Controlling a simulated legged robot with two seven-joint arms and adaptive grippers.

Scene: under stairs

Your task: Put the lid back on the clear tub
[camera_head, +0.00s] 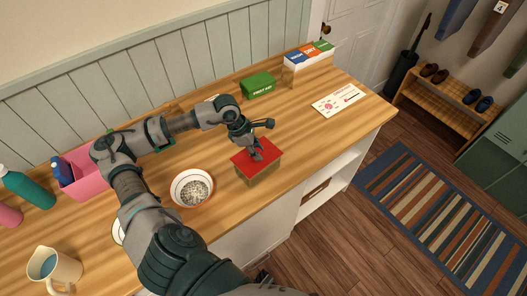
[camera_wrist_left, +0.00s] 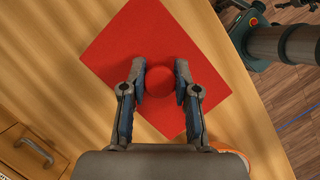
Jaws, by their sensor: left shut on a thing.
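The red square lid (camera_head: 241,160) is at the clear tub (camera_head: 262,174), near the counter's front edge. The lid covers the tub's top; I cannot tell whether it rests fully on the rim. My left gripper (camera_head: 256,154) comes down from above and is shut on the lid's round knob. In the left wrist view, the two fingers of my left gripper (camera_wrist_left: 160,70) stand on either side of the red knob, with the lid (camera_wrist_left: 135,40) spread flat below. The tub is hidden under the lid there. My right gripper is not in view.
A white bowl (camera_head: 192,188) with grainy contents stands just left of the tub. A green first aid box (camera_head: 258,86), a sectioned box (camera_head: 308,57) and a card (camera_head: 338,100) lie farther back. A pink bin (camera_head: 88,178) and jug (camera_head: 53,268) stand left. The counter right of the tub is clear.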

